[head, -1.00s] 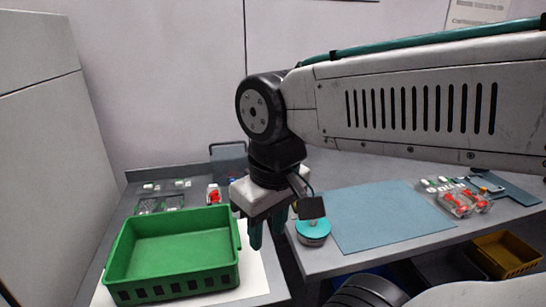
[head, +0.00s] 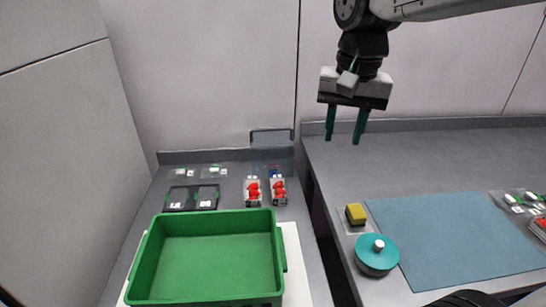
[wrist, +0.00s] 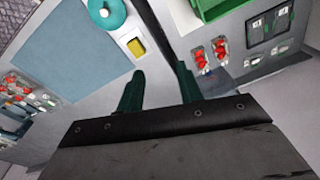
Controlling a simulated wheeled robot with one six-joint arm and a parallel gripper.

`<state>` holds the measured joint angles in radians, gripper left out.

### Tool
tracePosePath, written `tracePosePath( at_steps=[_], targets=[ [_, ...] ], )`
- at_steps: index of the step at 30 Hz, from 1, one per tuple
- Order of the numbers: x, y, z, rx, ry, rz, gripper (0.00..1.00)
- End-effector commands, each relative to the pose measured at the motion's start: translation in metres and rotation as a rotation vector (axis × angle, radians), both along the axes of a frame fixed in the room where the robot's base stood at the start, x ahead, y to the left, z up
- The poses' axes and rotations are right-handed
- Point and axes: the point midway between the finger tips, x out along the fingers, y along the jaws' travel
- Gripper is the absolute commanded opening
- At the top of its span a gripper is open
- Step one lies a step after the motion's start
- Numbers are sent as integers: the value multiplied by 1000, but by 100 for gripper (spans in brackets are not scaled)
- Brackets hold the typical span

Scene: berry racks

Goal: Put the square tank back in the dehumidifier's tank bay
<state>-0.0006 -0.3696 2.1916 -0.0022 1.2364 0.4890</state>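My gripper (head: 344,138) is open and empty, raised above the back of the counter near the wall. Its two teal fingers stand apart in the wrist view (wrist: 161,82), with nothing between them. I cannot make out a dehumidifier or its tank bay in either view. A translucent grey-blue box (head: 272,155) stands at the back of the left counter, left of my gripper. I cannot tell whether it is the square tank.
A green crate (head: 210,215) sits on the left counter, with punnets of red berries (head: 252,190) behind it. A round teal-topped object (head: 376,254), a yellow block (head: 356,214) and a blue mat (head: 450,240) lie on the right counter. A gap separates the counters.

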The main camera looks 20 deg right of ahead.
Motion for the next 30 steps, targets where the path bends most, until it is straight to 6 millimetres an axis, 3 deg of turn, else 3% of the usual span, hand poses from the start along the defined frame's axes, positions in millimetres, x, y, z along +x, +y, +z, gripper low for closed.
tracePosePath(
  at_steps=[1, 8, 14, 18, 24, 30],
  targets=[
    [25, 1, 3, 5, 10, -62, 36],
    [129, 6, 6, 27, 28, -370, 36],
    [218, 11, -15, 40, 44, -639, 36],
    [277, 15, -42, 47, 54, -829, 36],
    [347, 20, -89, 52, 65, -1078, 36],
    [385, 23, -123, 54, 70, -1233, 36]
  ],
)
